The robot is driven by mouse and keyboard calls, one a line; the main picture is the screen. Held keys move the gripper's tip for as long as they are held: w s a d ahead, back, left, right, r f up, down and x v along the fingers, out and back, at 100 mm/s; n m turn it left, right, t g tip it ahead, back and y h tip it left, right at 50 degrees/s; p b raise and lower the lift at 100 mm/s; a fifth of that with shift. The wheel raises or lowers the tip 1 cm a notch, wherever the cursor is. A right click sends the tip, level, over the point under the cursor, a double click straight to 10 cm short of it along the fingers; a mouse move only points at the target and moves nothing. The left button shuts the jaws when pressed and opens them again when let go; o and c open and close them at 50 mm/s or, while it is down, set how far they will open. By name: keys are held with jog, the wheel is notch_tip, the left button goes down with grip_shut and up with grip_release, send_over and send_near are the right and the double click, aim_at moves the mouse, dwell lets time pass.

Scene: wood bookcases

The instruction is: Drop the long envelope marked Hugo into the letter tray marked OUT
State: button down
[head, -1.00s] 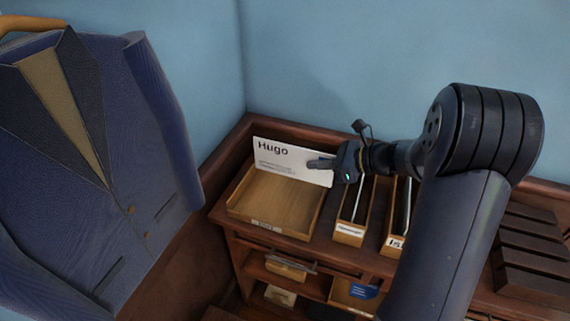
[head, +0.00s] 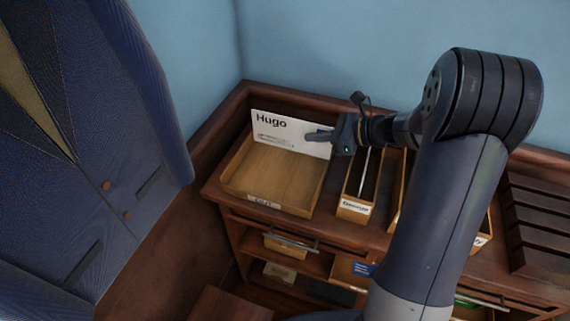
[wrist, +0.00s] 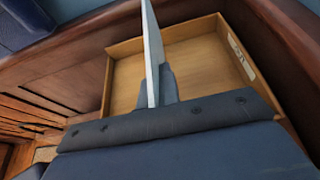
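The long white envelope marked Hugo (head: 288,133) stands on edge above the back of a shallow wooden letter tray (head: 232,186) in the head view. My gripper (head: 320,138) is shut on the envelope's right end. In the wrist view the envelope (wrist: 151,50) shows edge-on between the fingers (wrist: 154,88), with the tray (wrist: 200,45) beneath and behind it. The tray is empty where it shows; its front label (head: 264,201) is too blurred to read surely. Whether the envelope's lower edge touches the tray cannot be told.
Narrow wooden file boxes (head: 355,208) stand right of the tray on the dark wood bookcase. A dark slatted rack (head: 540,228) is at the far right. A blue jacket (head: 135,130) hangs at the left. Shelves with small boxes (head: 287,247) are below.

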jog(key=shift+f, duration=0.15)
jog(key=c, duration=1.6)
grip_release()
jog(key=v, duration=1.1)
jog(key=shift+a+f, duration=0.1)
jog(key=shift+a, duration=0.05)
jog(key=x, duration=0.9)
jog(key=shift+w+a+f, duration=0.1)
jog(key=shift+w+a, duration=0.05)
jog(key=shift+a, duration=0.2)
jog(key=r+p, duration=0.2)
jog(key=shift+w+a+r+p, duration=0.15)
jog(key=shift+a+r+p, duration=0.05)
jog(key=shift+a+p, duration=0.1)
jog(key=shift+r+p, duration=0.75)
jog(key=shift+r, duration=0.1)
